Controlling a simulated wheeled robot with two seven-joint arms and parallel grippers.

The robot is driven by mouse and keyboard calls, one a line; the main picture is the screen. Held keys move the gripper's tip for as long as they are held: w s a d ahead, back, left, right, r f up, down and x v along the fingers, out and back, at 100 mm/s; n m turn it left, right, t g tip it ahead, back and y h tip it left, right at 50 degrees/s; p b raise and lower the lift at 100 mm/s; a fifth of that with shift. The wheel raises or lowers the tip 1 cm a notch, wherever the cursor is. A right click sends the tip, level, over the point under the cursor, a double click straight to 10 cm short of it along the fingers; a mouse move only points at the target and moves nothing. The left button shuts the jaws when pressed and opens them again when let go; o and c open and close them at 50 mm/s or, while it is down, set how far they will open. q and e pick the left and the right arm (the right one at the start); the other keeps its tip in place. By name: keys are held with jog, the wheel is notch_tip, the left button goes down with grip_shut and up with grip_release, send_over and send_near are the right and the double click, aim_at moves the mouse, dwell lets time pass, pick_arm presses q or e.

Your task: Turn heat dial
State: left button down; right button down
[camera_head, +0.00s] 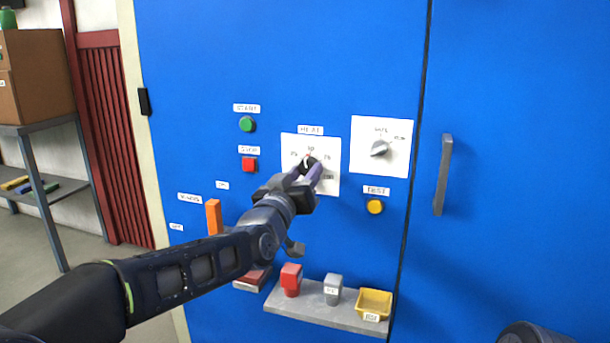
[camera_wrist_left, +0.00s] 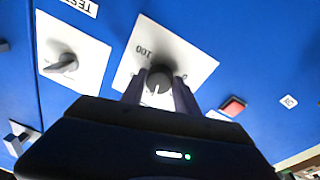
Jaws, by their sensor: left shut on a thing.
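The heat dial (camera_head: 310,161) is a dark round knob on a white plate (camera_head: 331,148) labelled HEAT, on the blue cabinet front. My left gripper (camera_head: 311,172) is at the dial with its two fingers shut on the knob. In the left wrist view the dial (camera_wrist_left: 159,80) sits between the fingertips of the left gripper (camera_wrist_left: 158,92), and its white pointer mark shows. Part of the plate and its scale is hidden behind the fingers in the head view. My right gripper is not clearly seen; only a dark part shows at the bottom right edge.
A second grey dial (camera_head: 379,148) is on a white plate to the right. Green (camera_head: 247,124), red (camera_head: 249,165) and yellow (camera_head: 375,207) buttons surround the dials. An orange handle (camera_head: 214,217) sticks out at left. A ledge (camera_head: 350,319) below holds red and grey blocks and a yellow bin (camera_head: 374,304).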

pick_arm(q)
jog(key=shift+f+m, duration=0.15)
jog(key=shift+m, duration=1.05)
jog(key=shift+h, duration=0.3)
jog(key=c, duration=0.9)
grip_release()
jog(key=v, duration=0.7)
jog(key=shift+s+a, duration=0.15)
jog(key=shift+s, duration=0.25)
